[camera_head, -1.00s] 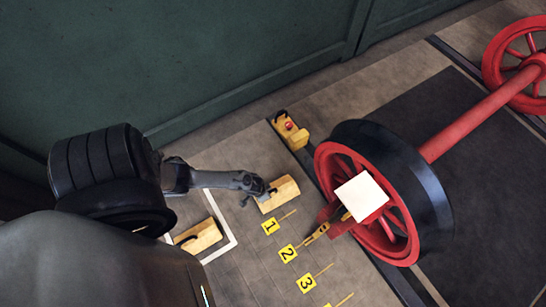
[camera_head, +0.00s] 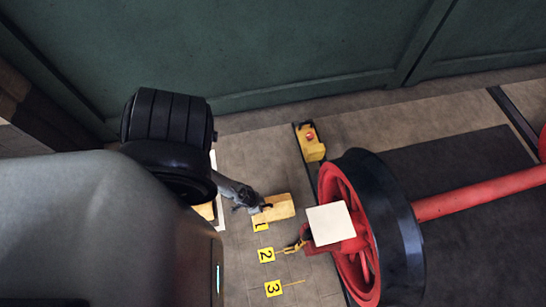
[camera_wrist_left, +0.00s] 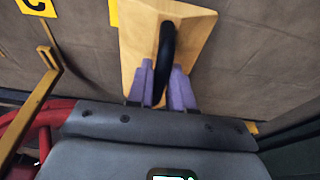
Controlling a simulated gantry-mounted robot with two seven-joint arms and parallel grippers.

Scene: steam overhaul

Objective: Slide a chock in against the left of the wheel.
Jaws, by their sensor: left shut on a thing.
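A yellow wooden chock (camera_head: 280,207) is to the left of the red wheel with a black tyre (camera_head: 374,220), apart from it, near marker 1. It also shows in the left wrist view (camera_wrist_left: 137,45), with a black loop handle on top. My left gripper (camera_head: 257,208) is shut on this handle, its purple-grey fingers on either side of it (camera_wrist_left: 161,85). Another chock (camera_head: 205,210) is mostly hidden behind my left arm. My right gripper is not in view.
A yellow block with a red button (camera_head: 310,142) sits on the rail above the wheel. A pale square plate (camera_head: 330,223) covers part of the wheel. Yellow number markers (camera_head: 266,255) lie on the floor. A green wall (camera_head: 270,50) stands behind.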

